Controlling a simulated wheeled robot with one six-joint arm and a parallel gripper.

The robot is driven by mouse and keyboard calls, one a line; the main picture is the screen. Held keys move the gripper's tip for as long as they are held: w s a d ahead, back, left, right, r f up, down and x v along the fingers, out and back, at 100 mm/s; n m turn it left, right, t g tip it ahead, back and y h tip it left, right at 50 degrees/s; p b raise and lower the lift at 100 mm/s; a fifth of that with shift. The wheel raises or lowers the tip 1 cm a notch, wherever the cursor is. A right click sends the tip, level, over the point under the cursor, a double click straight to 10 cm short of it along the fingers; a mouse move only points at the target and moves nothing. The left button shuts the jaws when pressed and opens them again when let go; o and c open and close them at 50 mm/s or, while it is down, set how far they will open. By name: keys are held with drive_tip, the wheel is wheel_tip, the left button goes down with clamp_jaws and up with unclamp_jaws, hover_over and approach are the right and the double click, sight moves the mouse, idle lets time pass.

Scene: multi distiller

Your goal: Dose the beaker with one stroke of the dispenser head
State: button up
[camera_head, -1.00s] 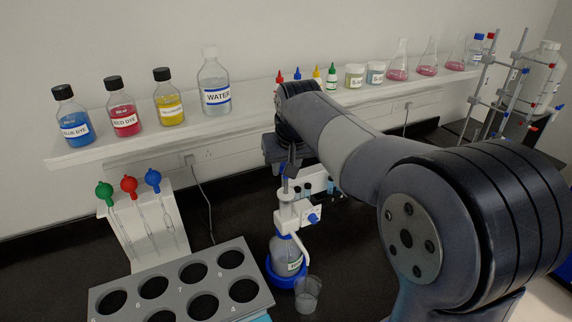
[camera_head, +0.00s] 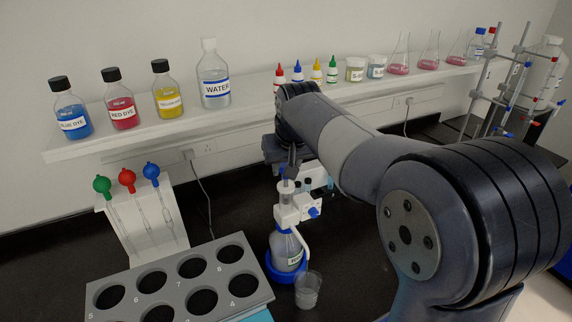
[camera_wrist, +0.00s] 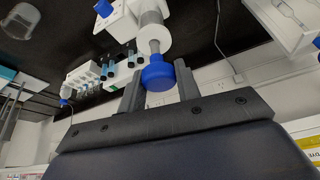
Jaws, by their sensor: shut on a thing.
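The dispenser bottle (camera_head: 286,252) stands upright in a blue ring base on the dark bench. Its white dispenser head (camera_head: 290,208) has a blue side knob and a spout bent down toward the clear beaker (camera_head: 308,291). The beaker stands on the bench at the bottle's front right; I cannot tell whether it holds liquid. My gripper (camera_wrist: 158,88) is shut on the blue plunger knob (camera_wrist: 157,74) at the top of the dispenser. In the head view my gripper (camera_head: 290,165) is above the dispenser head and hides the knob. The beaker also shows in the wrist view (camera_wrist: 20,21).
A grey rack (camera_head: 180,285) with numbered holes is close at the left. A pipette stand (camera_head: 145,215) stands behind it. A shelf (camera_head: 250,110) holds bottles and flasks along the wall. A small vial rack (camera_wrist: 100,72) is near the dispenser.

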drive_tip(key=shift+f+b, duration=0.75)
drive_tip(key=shift+f, duration=0.45)
drive_tip(key=o, duration=1.1)
drive_tip(key=shift+c, duration=0.2)
drive_tip(key=a+b+v, duration=0.1)
drive_tip(key=v, duration=0.9)
drive_tip(key=shift+s+d+r, duration=0.2)
drive_tip(key=shift+d+r, duration=0.15)
drive_tip(key=shift+d, duration=0.15)
drive_tip(key=shift+f, duration=0.1)
drive_tip(key=p+x, duration=0.1)
drive_tip(key=x, duration=0.9)
drive_tip(key=shift+w+f, duration=0.1)
drive_tip(key=shift+w, duration=0.05)
drive_tip(key=shift+w+r+p, duration=0.15)
drive_tip(key=shift+r+p, duration=0.05)
drive_tip(key=shift+p, duration=0.1)
drive_tip(key=shift+r, duration=0.2)
